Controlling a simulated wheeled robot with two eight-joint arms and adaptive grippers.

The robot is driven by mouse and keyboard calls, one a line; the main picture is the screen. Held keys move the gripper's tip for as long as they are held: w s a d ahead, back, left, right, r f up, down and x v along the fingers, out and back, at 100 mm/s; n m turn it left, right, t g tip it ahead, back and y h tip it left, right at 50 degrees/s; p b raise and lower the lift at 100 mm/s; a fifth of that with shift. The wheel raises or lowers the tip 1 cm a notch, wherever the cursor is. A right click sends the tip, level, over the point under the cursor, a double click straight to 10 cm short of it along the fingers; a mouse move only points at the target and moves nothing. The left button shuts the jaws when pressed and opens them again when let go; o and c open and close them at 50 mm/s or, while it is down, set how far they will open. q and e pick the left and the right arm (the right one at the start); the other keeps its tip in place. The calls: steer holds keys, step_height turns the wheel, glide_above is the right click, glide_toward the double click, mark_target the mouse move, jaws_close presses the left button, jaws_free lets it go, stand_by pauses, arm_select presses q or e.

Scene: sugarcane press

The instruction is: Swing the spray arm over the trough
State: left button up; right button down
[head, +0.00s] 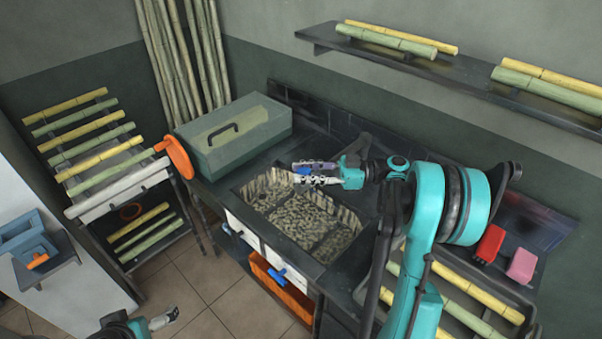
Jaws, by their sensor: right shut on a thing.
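The trough (262,222) is a dark-rimmed basin set in the counter, with a pebbly tan floor. My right gripper (308,174) reaches in from the right over the trough's back part. Its pale fingers are shut on a small blue piece (302,171), which I take to be the spray arm's grip. The fingers and wrist hide most of the spray arm, so its full shape and exact angle cannot be told. My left gripper (165,318) is low at the bottom left, away from the trough; its finger opening is not clear.
A grey-green box (235,140) with a black handle stands left of the trough. An orange wheel (178,157) sits by the cane rack (95,140). Red (490,243) and pink (522,265) blocks lie at right. A wall shelf (440,68) holds canes. Open floor lies at front left.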

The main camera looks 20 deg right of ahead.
steer(key=c, duration=1.1)
jaws_free()
steer(key=v, duration=0.7)
steer(key=shift+s+d, duration=0.1)
steer(key=shift+d, duration=0.2)
